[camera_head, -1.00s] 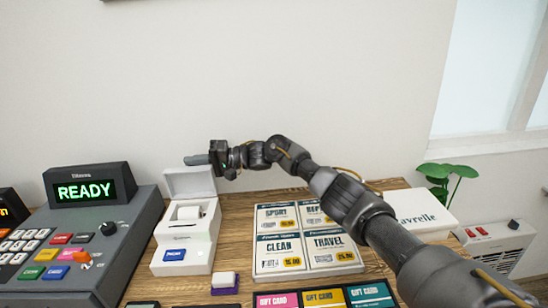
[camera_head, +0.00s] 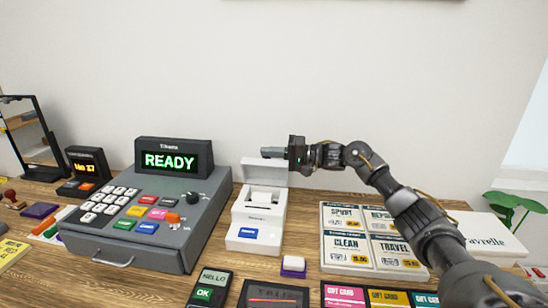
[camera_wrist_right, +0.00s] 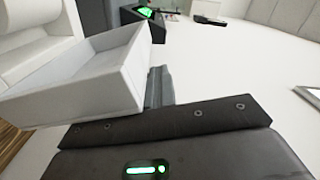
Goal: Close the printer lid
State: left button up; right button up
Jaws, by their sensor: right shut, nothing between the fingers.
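The white receipt printer (camera_head: 245,222) stands on the wooden counter, right of the cash register. Its lid (camera_head: 262,172) is open, raised upright at the back. A white paper roll (camera_head: 264,198) shows in the open bay. My right gripper (camera_head: 272,153) is shut and empty, its fingers at the lid's upper edge. In the right wrist view the hollow lid (camera_wrist_right: 85,75) lies close beside the shut fingers (camera_wrist_right: 158,88), partly covering them; I cannot tell whether they touch. My left gripper is not in view.
A grey cash register (camera_head: 150,225) reading READY stands left of the printer. A price board (camera_head: 374,262), gift cards (camera_head: 345,294) and a white box (camera_head: 486,232) are to the right. A small purple-and-white block (camera_head: 293,266) sits in front. The wall is behind.

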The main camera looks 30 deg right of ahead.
aim_at(272, 176)
jog(key=f, duration=0.2)
jog(key=shift+s+d+f, duration=0.1)
jog(key=shift+d+f, duration=0.1)
jog(key=shift+f, duration=0.15)
jog(key=shift+d+f, duration=0.1)
jog(key=shift+d, duration=0.1)
jog(key=shift+d+r, duration=0.15)
jog(key=shift+r, duration=0.65)
jog(key=shift+o, duration=0.2)
jog(key=shift+w, duration=0.2)
jog(key=shift+o, duration=0.3)
jog(key=shift+d+f+p, duration=0.1)
jog(key=shift+d+p, duration=0.2)
jog(key=o, duration=0.5)
jog(key=shift+s+d, duration=0.5)
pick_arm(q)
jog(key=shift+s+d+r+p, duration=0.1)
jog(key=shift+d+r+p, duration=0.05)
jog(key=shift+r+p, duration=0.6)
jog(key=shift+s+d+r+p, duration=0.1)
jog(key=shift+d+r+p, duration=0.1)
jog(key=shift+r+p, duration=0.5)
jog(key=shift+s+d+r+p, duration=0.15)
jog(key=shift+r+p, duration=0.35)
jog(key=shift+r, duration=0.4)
pick_arm(e)
jog(key=shift+o, duration=0.2)
jog(key=v, duration=1)
jog(key=shift+d+r, duration=0.3)
jog(key=shift+r, duration=0.2)
